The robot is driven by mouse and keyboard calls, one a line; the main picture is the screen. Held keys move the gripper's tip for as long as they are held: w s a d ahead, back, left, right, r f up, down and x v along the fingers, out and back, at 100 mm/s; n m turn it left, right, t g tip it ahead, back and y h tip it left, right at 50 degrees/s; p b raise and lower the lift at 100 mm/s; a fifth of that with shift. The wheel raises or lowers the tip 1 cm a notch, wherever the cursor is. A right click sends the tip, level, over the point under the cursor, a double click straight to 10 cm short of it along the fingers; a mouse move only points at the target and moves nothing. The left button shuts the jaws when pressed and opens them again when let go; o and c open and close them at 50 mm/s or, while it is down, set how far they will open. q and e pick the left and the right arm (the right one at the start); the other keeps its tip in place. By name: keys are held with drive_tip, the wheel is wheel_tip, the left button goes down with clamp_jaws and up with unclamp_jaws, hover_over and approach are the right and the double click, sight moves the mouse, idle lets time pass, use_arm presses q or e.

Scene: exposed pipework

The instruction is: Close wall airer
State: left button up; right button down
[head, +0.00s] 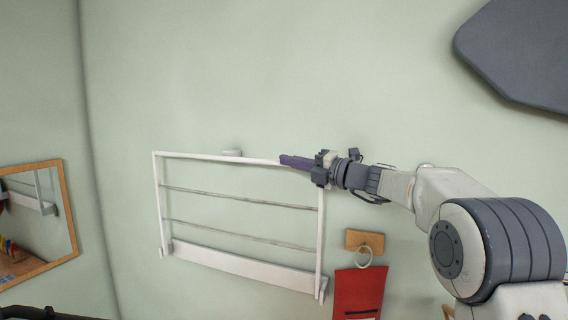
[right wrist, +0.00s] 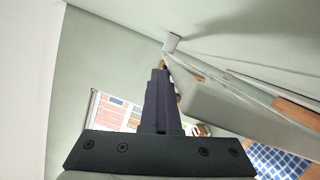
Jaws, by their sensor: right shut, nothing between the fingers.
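The wall airer (head: 240,264) is a white frame with thin grey rods on the pale green wall. In the head view its frame stands upright, close to the wall, with the top bar (head: 215,156) near a small white catch (head: 232,153) on the wall. My right gripper (head: 284,161) is shut and empty, its fingertips at the right part of the top bar; I cannot tell whether they touch it. The right wrist view shows the shut fingers (right wrist: 158,90) beside a pale bar of the airer (right wrist: 215,105). My left gripper is not in view.
A red cloth or pouch (head: 360,290) hangs below a ring on a wooden plate (head: 365,240), right of the airer. A wood-framed mirror (head: 70,210) is at the left. A dark grey panel (head: 520,55) is at the upper right. The wall above the airer is clear.

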drive_tip(key=shift+w+d+f, duration=0.15)
drive_tip(key=shift+w+f, duration=0.1)
drive_tip(key=shift+f, duration=0.25)
drive_tip(key=s+d+r+b, duration=0.2)
drive_tip(key=s+d+r, duration=0.4)
drive_tip(key=d+r, duration=0.5)
drive_tip(key=s+a+f+n+g+h+b, duration=0.25)
drive_tip(key=a+f+n, duration=0.3)
drive_tip(key=f, duration=0.35)
drive_tip(key=s+a+f+n+g+h+b, duration=0.1)
drive_tip(key=s+a+f+n+g+b, duration=0.1)
drive_tip(key=s+a+f+n, duration=0.5)
drive_tip(key=s+a+f+n+g+h+b, duration=0.2)
drive_tip(key=s+f+n+b, duration=0.15)
drive_tip(key=f, duration=0.65)
drive_tip(key=s+a+f+n+g+h+b, duration=0.15)
drive_tip(key=s+f+n, duration=0.35)
drive_tip(key=f, duration=0.5)
drive_tip(key=s+d+f+n+g+h+b, duration=0.1)
drive_tip(key=s+d+f+n+h+b, duration=0.3)
drive_tip(key=s+f+n, duration=0.7)
drive_tip(key=s+d+f+n+g+h+b, duration=0.1)
drive_tip(key=s+d+f+n+h+b, duration=0.3)
drive_tip(key=s+f+n, duration=0.7)
wheel_tip(320, 180, down, 4)
drive_tip(key=d+n, duration=0.2)
drive_tip(key=n, duration=0.1)
drive_tip(key=shift+s+f, duration=0.15)
drive_tip(key=shift+f, duration=0.1)
